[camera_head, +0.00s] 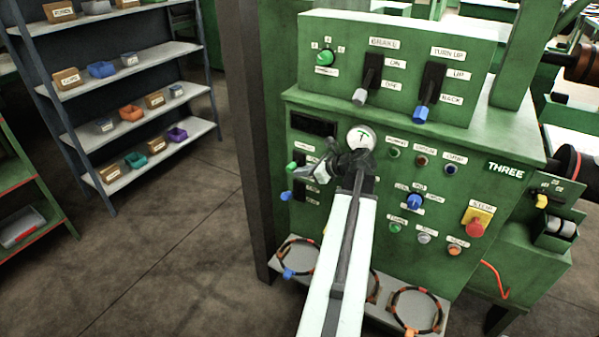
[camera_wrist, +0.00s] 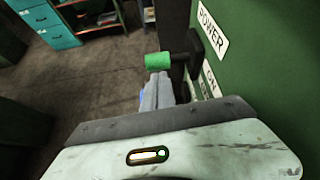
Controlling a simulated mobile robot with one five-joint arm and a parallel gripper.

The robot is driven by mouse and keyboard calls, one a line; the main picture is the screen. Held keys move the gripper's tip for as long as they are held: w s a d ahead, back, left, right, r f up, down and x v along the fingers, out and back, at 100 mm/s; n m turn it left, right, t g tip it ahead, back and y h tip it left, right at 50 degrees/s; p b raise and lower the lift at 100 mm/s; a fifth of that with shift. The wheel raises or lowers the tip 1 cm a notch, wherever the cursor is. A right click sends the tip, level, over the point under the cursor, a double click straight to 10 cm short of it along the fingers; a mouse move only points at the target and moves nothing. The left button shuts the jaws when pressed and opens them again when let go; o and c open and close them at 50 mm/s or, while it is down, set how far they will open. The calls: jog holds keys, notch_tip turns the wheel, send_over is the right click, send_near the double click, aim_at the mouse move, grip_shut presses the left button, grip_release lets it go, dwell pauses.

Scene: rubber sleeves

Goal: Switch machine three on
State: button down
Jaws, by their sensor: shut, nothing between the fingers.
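Machine three (camera_head: 440,285) is the green machine with a "THREE" plate (camera_head: 505,170) at its right. In the wrist view, a green cylindrical handle (camera_wrist: 159,66) on a dark stem sticks out from the panel beside the "POWER" label (camera_wrist: 212,30); an "ON" label (camera_wrist: 211,84) is partly hidden lower down. The green handle also shows in the head view (camera_head: 291,167) at the panel's left edge. My gripper (camera_head: 312,173) is shut and empty, its tips (camera_wrist: 158,76) close to the green handle. I cannot tell whether they touch it.
A blue knob (camera_head: 286,196) sits below the green handle. A gauge (camera_head: 361,137), small buttons and a red stop button (camera_head: 474,228) share the panel. Two levers (camera_head: 421,112) stand above. Ringed hoops (camera_head: 417,309) lie on the ledge. Floor (camera_head: 170,240) is clear to the left, before shelves (camera_head: 140,100).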

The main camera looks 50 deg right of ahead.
jog(key=shift+w+d+r+p, duration=0.15)
jog(key=shift+r+p, duration=0.3)
jog(key=shift+r, duration=0.05)
jog(key=shift+w+d+r+p, duration=0.1)
jog(key=shift+r+p, duration=0.3)
jog(key=shift+r, duration=0.1)
